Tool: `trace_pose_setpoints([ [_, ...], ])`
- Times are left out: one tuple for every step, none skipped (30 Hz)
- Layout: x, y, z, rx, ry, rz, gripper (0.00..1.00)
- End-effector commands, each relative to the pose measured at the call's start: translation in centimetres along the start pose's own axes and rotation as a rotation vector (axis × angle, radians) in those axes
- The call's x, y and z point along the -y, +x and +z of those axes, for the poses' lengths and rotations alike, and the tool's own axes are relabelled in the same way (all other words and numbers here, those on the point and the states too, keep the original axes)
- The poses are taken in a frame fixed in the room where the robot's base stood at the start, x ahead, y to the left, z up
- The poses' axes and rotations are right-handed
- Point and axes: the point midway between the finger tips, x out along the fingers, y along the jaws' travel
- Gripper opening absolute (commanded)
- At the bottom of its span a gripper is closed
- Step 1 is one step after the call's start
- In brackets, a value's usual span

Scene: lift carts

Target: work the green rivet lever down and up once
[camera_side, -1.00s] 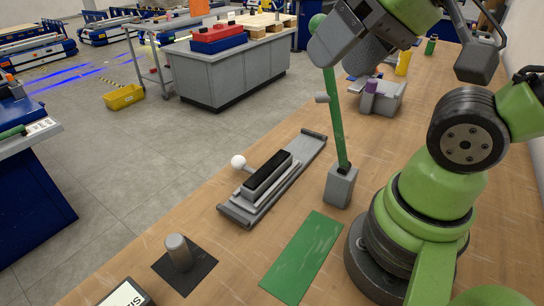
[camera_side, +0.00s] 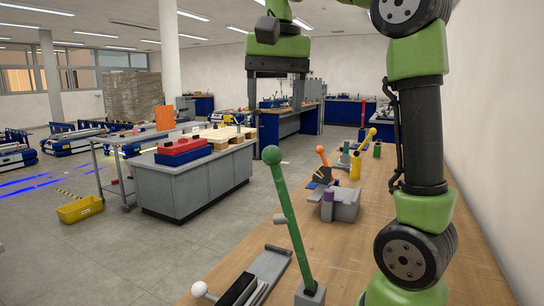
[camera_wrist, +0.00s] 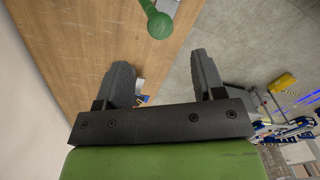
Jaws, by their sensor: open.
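The green rivet lever (camera_side: 289,223) stands up from a small grey block (camera_side: 310,295) on the wooden bench, leaning a little to the left, with a round green knob on top. A small grey cylinder sticks out from its shaft. My gripper (camera_side: 275,106) is open and empty, with its fingers pointing down above the knob, apart from it. In the wrist view the green knob (camera_wrist: 160,26) shows beyond the fingertips of my gripper (camera_wrist: 160,62), roughly centred between them sideways.
A black-and-grey slide with a white knob (camera_side: 199,289) lies left of the lever. A grey fixture with a purple part (camera_side: 328,197), an orange-knobbed lever (camera_side: 321,150) and a yellow part (camera_side: 355,168) stand farther back. A grey cabinet (camera_side: 190,185) stands beyond the bench.

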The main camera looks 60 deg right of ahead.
Motion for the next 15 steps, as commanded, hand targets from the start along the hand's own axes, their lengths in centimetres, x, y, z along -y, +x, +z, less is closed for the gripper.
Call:
trace_pose_setpoints([
  [0.0, 0.0, -0.2, 0.004, 0.014, 0.003, 0.63],
  [0.0, 0.1, -0.3, 0.006, 0.019, 0.005, 0.63],
  [0.0, 0.2, -0.3, 0.007, 0.021, 0.006, 0.63],
  [0.0, 0.3, -0.3, 0.008, 0.021, 0.006, 0.63],
  [0.0, 0.6, -0.2, 0.009, 0.021, 0.008, 0.63],
  [0.0, 0.9, -0.2, 0.008, 0.019, 0.008, 0.63],
  [0.0, 1.2, -0.2, 0.009, 0.018, 0.008, 0.63],
  [-0.1, 1.6, -0.2, 0.008, 0.017, 0.009, 0.63],
  [-0.1, 2.1, -0.1, 0.009, 0.018, 0.007, 0.63],
  [0.0, 2.5, -0.1, 0.009, 0.019, 0.005, 0.63],
  [-0.1, 3.0, -0.1, 0.01, 0.018, 0.007, 0.63],
  [0.0, 3.6, -0.1, 0.01, 0.017, 0.008, 0.63],
  [0.0, 4.2, -0.1, 0.01, 0.017, 0.007, 0.63],
  [-0.1, 4.6, -0.1, 0.01, 0.017, 0.007, 0.63],
  [0.0, 5.3, -0.1, 0.01, 0.019, 0.005, 0.63],
])
